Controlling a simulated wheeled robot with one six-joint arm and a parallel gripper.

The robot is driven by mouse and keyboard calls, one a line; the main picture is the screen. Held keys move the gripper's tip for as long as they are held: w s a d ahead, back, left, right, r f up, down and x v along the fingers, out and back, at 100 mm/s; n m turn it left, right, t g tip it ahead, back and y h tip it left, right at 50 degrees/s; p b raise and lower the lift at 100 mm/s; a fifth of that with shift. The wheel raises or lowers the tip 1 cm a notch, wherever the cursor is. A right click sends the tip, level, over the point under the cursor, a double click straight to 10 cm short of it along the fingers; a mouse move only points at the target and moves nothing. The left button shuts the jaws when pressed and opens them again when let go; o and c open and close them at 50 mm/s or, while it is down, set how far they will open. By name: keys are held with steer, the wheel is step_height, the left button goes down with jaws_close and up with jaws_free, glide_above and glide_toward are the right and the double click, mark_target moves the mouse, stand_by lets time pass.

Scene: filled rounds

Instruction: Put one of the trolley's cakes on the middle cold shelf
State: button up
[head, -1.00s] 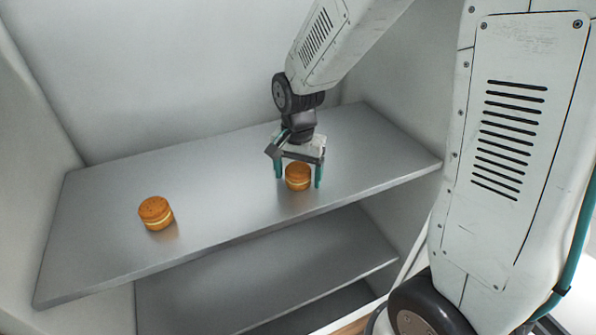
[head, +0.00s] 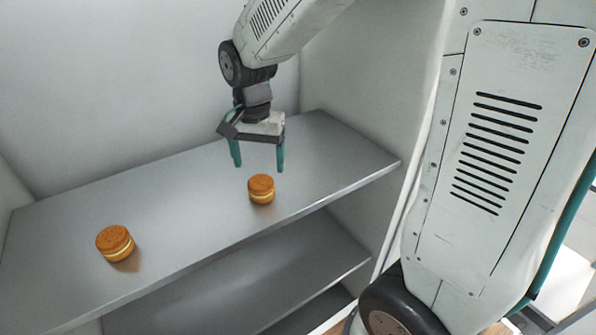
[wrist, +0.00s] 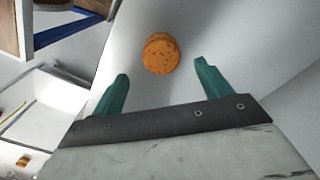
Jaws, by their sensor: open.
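Two round orange-brown cakes with a pale filling band stand upright on the uppermost visible grey shelf (head: 185,205). One cake (head: 261,189) is right of the shelf's middle, and the other cake (head: 115,243) is at the left near the front. My gripper (head: 259,163) is open and empty, just above and behind the right cake, with its teal fingers apart and not touching it. In the wrist view that cake (wrist: 161,54) lies beyond the fingertips, between their lines. A lower shelf (head: 250,275) shows below. The trolley cannot be clearly made out.
White cabinet walls close in the shelf at the back (head: 110,80) and right (head: 385,80). The shelf has free room between and behind the cakes. In the wrist view, a wooden-sided unit (wrist: 27,25) and a small orange-brown item (wrist: 23,161) show at the left.

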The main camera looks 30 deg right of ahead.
steer(key=s+d+r+n, duration=0.1)
steer(key=s+r+n, duration=0.1)
steer(key=s, duration=0.5)
steer(key=s+d+r+n, duration=0.1)
steer(key=s+r+n, duration=0.2)
steer(key=s, duration=0.4)
steer(key=s+d+r+n+t, duration=0.1)
steer(key=s+r+n, duration=0.2)
steer(key=s, duration=0.5)
steer(key=shift+r+n, duration=0.15)
steer(key=shift+n, duration=0.35)
steer(key=shift+w, duration=0.1)
